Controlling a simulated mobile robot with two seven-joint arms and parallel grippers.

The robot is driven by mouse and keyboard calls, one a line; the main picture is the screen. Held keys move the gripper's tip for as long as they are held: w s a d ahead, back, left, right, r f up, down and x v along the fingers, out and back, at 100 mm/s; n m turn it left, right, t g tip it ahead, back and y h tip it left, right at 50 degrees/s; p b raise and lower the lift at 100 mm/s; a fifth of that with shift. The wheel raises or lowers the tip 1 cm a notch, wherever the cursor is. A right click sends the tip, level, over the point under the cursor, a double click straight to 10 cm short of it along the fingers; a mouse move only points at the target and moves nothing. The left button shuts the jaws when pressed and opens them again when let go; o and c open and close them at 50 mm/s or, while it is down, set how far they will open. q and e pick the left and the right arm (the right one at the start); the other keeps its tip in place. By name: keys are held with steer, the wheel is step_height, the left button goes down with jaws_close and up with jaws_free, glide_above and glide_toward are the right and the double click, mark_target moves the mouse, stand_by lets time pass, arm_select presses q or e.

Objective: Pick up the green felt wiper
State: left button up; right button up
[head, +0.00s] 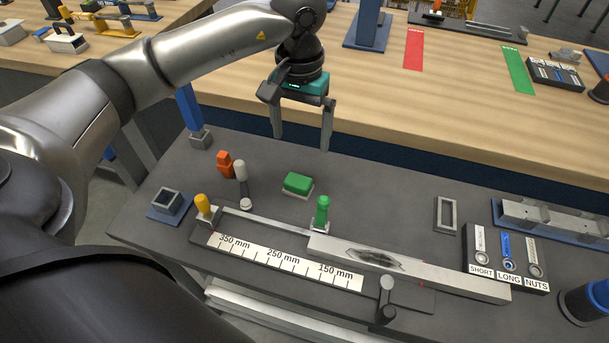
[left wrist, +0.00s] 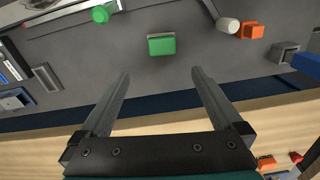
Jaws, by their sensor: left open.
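The green felt wiper (head: 297,183) is a small green block on a pale base, lying on the dark grey worktop (head: 400,190). In the left wrist view the wiper (left wrist: 161,45) lies ahead of the fingertips, roughly between their lines. My left gripper (head: 302,140) is open and empty. It hangs above the back edge of the worktop, behind the wiper and apart from it. Its two fingers also show in the left wrist view (left wrist: 160,75). My right gripper is not in view.
A green-handled clamp (head: 322,213) stands close to the wiper's right front. A grey-white knob on a lever (head: 241,172) and an orange block (head: 225,163) are to its left. A ruler fixture (head: 285,260) with a metal bar lies in front. Worktop right of the wiper is clear.

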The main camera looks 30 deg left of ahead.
arm_select(q)
glide_above(298, 180)
steer(key=f, duration=0.4)
steer(key=shift+d+f, duration=0.1)
steer(key=shift+d, duration=0.1)
step_height(298, 180, down, 4)
steer(key=shift+w+r+b, duration=0.1)
steer(key=shift+b, duration=0.2)
steer(key=shift+f, duration=0.5)
steer(key=f, duration=0.5)
steer(key=shift+a, duration=0.2)
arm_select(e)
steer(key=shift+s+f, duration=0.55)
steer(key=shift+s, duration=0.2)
arm_select(q)
steer(key=shift+r, duration=0.1)
steer(key=shift+c, duration=0.2)
steer(key=c, duration=1.3)
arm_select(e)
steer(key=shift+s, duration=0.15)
arm_select(q)
steer(key=shift+o, duration=0.2)
steer(key=shift+r, duration=0.15)
step_height(298, 180, up, 20)
steer(key=p, duration=0.1)
steer(key=shift+p, duration=0.3)
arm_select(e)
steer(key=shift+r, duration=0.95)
